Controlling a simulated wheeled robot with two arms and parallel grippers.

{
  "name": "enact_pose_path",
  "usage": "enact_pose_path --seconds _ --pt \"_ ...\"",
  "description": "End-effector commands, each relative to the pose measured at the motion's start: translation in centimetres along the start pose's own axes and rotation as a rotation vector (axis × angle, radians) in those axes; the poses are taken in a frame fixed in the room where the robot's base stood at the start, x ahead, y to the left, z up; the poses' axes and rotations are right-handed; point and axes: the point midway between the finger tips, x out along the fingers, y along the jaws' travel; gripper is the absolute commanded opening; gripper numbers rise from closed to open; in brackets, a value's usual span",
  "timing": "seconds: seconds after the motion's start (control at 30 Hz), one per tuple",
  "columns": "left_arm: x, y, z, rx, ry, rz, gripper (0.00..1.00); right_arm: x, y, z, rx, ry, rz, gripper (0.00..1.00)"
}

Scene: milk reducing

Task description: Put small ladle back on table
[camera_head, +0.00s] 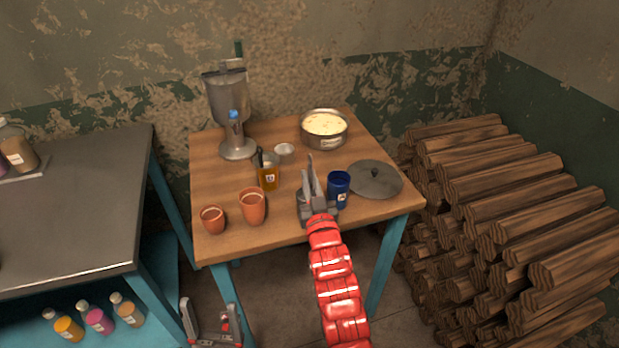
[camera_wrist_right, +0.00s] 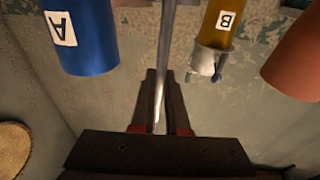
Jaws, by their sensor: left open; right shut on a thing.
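My right gripper (camera_head: 312,180) is above the front of the wooden table (camera_head: 290,222), just left of the blue container (camera_head: 339,188). It is shut on a thin silver rod, which looks like the small ladle's handle (camera_wrist_right: 165,50) in the right wrist view. The rod runs upright between the fingers (camera_wrist_right: 161,95) there. The ladle's bowl cannot be made out. My left gripper (camera_head: 212,325) is open and empty, low in front of the table.
An amber container (camera_head: 268,178) and two clay cups (camera_head: 253,206) stand left of my right gripper. A pot (camera_head: 325,132), a small metal cup (camera_head: 284,151) and a dispenser (camera_head: 228,105) stand farther back. A lid (camera_head: 376,180) lies right; logs (camera_head: 520,220) are stacked beyond.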

Motion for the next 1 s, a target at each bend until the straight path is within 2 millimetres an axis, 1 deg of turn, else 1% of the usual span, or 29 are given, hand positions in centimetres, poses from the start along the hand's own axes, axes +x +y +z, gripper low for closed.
enact_pose_path --seconds 0.17,0.3,0.33,0.47,0.5,0.73,0.83,0.97,1.0 --pt "0.0 0.0 0.0 0.000 0.000 0.000 0.78 0.0 0.0 -0.2 0.001 0.004 0.000 0.00" --pt "-0.3 0.0 0.1 0.000 0.000 0.000 0.78 0.0 0.0 0.3 0.001 0.003 0.000 0.00" --pt "-0.2 0.0 0.0 0.000 0.000 0.000 0.78 0.0 0.0 0.1 0.001 0.004 0.000 0.18" --pt "-0.2 0.0 0.0 0.000 0.000 0.000 0.78 0.0 0.0 0.1 0.001 0.004 0.000 0.41" --pt "-0.2 0.0 0.0 0.000 0.000 0.000 0.78 0.0 0.0 0.1 0.001 0.004 0.000 0.43" --pt "-0.2 0.0 0.0 0.000 0.000 0.000 0.78 0.0 0.0 0.1 0.001 0.003 0.000 0.43" --pt "0.1 0.0 0.0 0.000 0.000 0.000 0.78 -0.1 0.0 -0.3 0.001 0.003 0.000 0.43" --pt "-0.2 0.0 0.0 0.000 0.000 0.000 0.78 -1.7 -0.1 -0.1 0.002 0.004 0.000 0.43" --pt "-0.3 0.0 0.0 0.000 0.000 0.000 0.78 -2.4 -0.1 0.0 0.002 0.001 -0.001 0.43"
